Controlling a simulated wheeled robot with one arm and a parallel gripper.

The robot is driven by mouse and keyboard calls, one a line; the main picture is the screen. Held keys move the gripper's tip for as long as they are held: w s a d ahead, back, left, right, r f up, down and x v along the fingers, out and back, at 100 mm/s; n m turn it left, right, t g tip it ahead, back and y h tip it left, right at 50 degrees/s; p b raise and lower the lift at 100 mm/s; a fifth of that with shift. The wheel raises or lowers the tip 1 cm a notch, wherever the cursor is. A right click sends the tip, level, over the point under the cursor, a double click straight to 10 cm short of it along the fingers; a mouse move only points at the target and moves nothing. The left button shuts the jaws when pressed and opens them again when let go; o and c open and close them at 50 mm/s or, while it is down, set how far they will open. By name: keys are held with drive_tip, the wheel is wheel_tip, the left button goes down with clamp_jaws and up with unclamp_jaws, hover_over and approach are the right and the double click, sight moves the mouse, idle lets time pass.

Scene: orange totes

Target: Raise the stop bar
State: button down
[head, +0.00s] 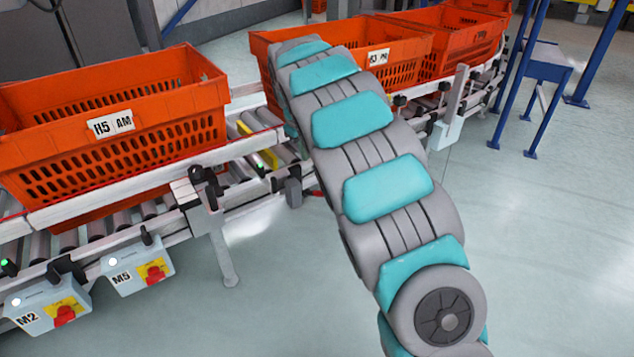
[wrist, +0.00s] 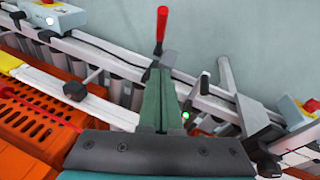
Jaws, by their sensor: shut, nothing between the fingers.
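My gripper (wrist: 160,72) shows in the wrist view with its dark green fingers shut and empty. A lever with a red handle (wrist: 161,24) stands upright just beyond the fingertips, beside the conveyor rail. I cannot tell whether the fingers touch its grey stem. No part is plainly marked as the stop bar. A yellow piece (head: 262,158) lies among the rollers in the head view, and a yellow patch (wrist: 9,60) shows at the left of the wrist view. My arm hides the lever and the gripper in the head view.
An orange tote marked H5 AM (head: 112,123) sits on the roller conveyor at left. Another orange tote (head: 402,66) stands behind my arm. Control boxes M2 (head: 45,300) and M5 (head: 138,265) hang on the near side.

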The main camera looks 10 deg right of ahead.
drive_tip(key=p, duration=0.1)
hover_over(318, 192)
drive_tip(key=a, duration=0.3)
wheel_tip(318, 192, down, 9)
drive_tip(key=d+f, duration=0.1)
drive_tip(key=s+d+f, duration=0.1)
drive_tip(key=f, duration=0.1)
drive_tip(key=shift+d+f+p, duration=0.3)
drive_tip(key=shift+d, duration=0.05)
drive_tip(key=shift+f, duration=0.15)
